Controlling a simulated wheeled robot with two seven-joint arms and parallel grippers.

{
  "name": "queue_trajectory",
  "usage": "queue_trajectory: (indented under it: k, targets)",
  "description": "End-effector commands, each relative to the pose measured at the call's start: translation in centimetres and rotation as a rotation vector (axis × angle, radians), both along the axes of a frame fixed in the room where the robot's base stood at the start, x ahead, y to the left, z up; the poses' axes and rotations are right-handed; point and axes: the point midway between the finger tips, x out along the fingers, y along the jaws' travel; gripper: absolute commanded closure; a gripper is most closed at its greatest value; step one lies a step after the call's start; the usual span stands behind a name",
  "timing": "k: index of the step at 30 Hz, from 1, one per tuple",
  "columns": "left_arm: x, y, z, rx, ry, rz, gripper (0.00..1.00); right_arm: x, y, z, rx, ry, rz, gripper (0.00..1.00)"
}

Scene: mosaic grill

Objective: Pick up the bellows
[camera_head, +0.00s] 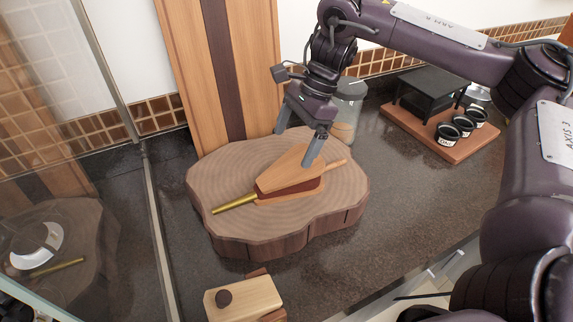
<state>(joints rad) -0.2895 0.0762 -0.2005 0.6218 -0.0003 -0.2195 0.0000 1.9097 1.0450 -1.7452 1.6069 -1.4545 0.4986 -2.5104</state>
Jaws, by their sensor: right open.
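The bellows (288,181) lies on a round wooden slab (215,181) in the middle of the head view. It has wooden boards, a dark red middle and a brass nozzle pointing to the lower left. Its handle end points to the upper right. My right gripper (293,148) is open above the bellows' far side, fingers pointing down. One finger overlaps the bellows' upper board near the handle; I cannot tell whether it touches. The other finger is behind it to the left. The jaws hold nothing. My left gripper is not in view.
A glass jar (347,112) stands behind the slab. A wooden tray (468,148) with a small black stand and several dark cups is at the right. A wooden block with a knob (243,298) is in front. A glass panel (60,150) borders the left. Counter right of the slab is clear.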

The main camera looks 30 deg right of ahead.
Motion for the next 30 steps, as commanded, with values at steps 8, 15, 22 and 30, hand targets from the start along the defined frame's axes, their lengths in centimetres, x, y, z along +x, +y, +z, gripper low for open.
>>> queue_trajectory:
  k: [8, 15, 22, 30]
  targets:
    - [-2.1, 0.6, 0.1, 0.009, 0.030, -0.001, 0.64, -0.3, 1.1, -2.7, 0.000, 0.004, 0.002, 0.03]
    - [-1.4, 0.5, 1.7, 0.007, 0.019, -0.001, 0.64, -0.8, 2.3, -6.0, -0.001, 0.004, 0.002, 0.03]
    - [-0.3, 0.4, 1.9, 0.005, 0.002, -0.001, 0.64, -0.8, 2.6, -7.1, 0.000, 0.002, -0.001, 0.03]
    - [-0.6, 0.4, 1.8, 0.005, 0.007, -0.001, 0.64, -0.7, 2.6, -7.0, 0.000, 0.000, -0.001, 0.23]
